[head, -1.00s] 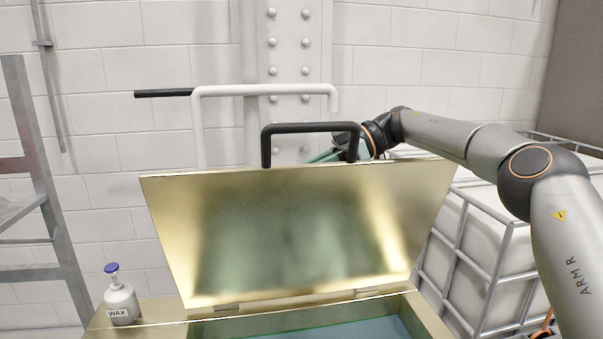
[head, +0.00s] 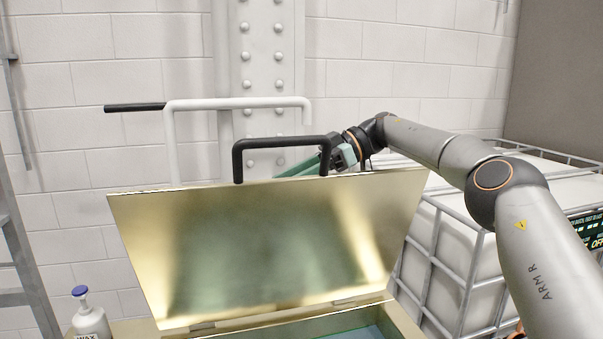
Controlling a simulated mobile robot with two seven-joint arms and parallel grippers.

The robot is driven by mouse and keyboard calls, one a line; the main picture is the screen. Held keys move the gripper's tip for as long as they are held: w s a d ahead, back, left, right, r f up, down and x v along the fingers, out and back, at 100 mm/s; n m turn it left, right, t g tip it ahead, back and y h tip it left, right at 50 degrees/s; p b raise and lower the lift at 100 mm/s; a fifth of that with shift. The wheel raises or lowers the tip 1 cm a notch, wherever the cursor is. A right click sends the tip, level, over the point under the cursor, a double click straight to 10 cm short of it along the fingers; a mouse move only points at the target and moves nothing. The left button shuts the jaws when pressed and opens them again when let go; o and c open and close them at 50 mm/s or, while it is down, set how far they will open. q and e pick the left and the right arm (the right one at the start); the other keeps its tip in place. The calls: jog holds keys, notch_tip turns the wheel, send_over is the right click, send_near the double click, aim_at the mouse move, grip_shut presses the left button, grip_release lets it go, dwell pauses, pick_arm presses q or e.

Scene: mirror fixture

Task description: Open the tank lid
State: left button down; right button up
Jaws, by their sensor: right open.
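The tank lid (head: 265,250) is a shiny brass-coloured panel. It stands raised and tilted up from its hinges at the tank's rim. Its black handle (head: 285,142) sticks up along the lid's top edge. The tank (head: 395,315) is open below, and a strip of bluish liquid shows inside. My right gripper (head: 318,163) is at the right end of the handle, behind the lid's top edge, with green fingers. It is open; the lid's edge and handle partly hide the fingers, and I cannot tell whether they touch the handle. My left gripper is not in view.
A white pipe with a black grip (head: 135,107) rises behind the lid. A wax bottle (head: 90,318) stands on the left of the rim. A white caged container (head: 450,250) is at right, under my right arm. A metal ladder (head: 18,265) is at far left.

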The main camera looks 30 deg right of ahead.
jog(key=shift+v, duration=2.25)
